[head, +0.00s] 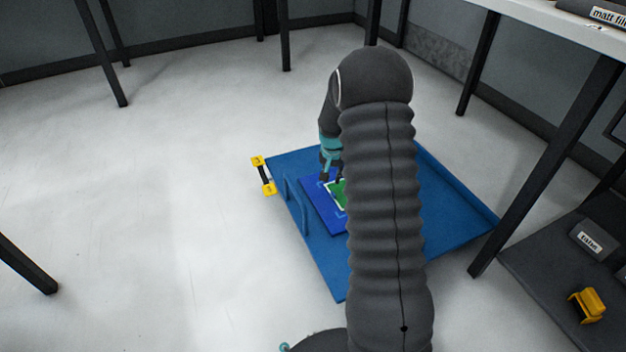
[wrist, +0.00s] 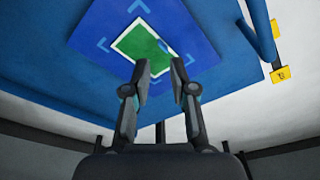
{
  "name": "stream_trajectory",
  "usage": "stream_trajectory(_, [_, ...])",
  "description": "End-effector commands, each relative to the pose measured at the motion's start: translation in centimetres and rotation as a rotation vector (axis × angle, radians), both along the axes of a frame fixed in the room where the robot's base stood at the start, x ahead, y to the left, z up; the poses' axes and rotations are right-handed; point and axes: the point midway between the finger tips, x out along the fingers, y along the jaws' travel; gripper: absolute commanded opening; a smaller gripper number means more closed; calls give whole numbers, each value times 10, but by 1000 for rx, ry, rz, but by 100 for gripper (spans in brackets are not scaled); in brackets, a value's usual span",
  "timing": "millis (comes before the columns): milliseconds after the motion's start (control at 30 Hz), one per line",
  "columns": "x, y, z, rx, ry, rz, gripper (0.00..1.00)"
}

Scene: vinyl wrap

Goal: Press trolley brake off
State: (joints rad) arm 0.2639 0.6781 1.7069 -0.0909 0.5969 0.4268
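The trolley (head: 325,262) is a low blue platform on the floor, partly hidden behind my arm; its deck also shows in the wrist view (wrist: 50,66). A yellow-ended dark bar (head: 263,175) sits at its left edge; one yellow end with a dark mark shows in the wrist view (wrist: 281,75). I cannot tell for sure whether this is the brake. My gripper (head: 331,178) points down over the deck, away from that bar. In the wrist view its two fingers (wrist: 160,68) stand apart with nothing between them.
A darker blue panel (head: 318,203) with a white-edged green rectangle (wrist: 144,46) lies on the deck under my gripper. A blue handle (head: 297,204) rises beside it. Table legs (head: 545,165) stand at right, by a dark shelf (head: 545,270) with a yellow object (head: 588,305). Floor at left is clear.

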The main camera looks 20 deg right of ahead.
Motion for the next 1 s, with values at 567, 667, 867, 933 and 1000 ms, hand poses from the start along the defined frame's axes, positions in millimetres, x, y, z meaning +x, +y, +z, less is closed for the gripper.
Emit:
stream_trajectory(567, [-121, 93, 211, -46, -135, 259, 0])
stream_trajectory(667, [-150, 107, 234, -53, -157, 304, 0])
stream_trajectory(867, [-213, 132, 267, -70, -202, 395, 0])
stream_trajectory(933, [-236, 140, 274, -75, -219, 426, 0])
stream_trajectory(1000, [-259, 147, 280, -80, -235, 459, 0])
